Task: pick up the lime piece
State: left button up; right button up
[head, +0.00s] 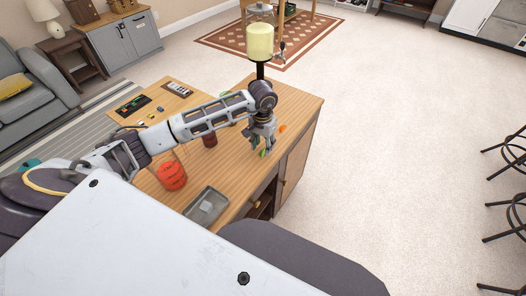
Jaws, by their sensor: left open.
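A small green piece, which looks like the lime piece (263,154), lies on the wooden counter (296,103) near its right edge. My left gripper (261,148) points down with its fingers open, right at the green piece and partly in front of it. I cannot tell whether the fingers touch it. My left arm reaches in from the left across the counter. My right gripper is not in view.
An orange piece (283,128) lies just beyond my left gripper. A red-orange ball (172,176), a dark red can (210,140) and a grey tray (206,206) are on the nearer counter. Open floor lies right.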

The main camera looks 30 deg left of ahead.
aim_at(263, 151)
pick_arm(q)
jog(key=shift+f, duration=1.1)
jog(key=c, duration=0.8)
